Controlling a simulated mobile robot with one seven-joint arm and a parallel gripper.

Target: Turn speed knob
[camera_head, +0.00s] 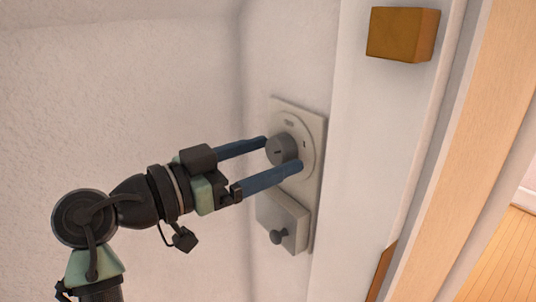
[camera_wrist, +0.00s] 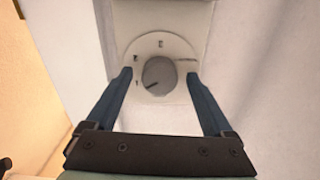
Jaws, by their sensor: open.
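The speed knob (camera_head: 281,149) is a round grey knob on a pale round dial plate (camera_head: 307,150), fixed to a wall panel (camera_head: 314,190). In the wrist view the knob (camera_wrist: 159,76) shows a dark pointer mark toward its lower left, with small marks around the dial. My gripper (camera_head: 283,154) is open, its two blue fingers on either side of the knob. In the wrist view the gripper (camera_wrist: 159,82) also straddles the knob, with a gap on each side. I cannot tell exactly how far the fingertips are from the plate.
The plain wall (camera_head: 120,100) on the left is clear.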

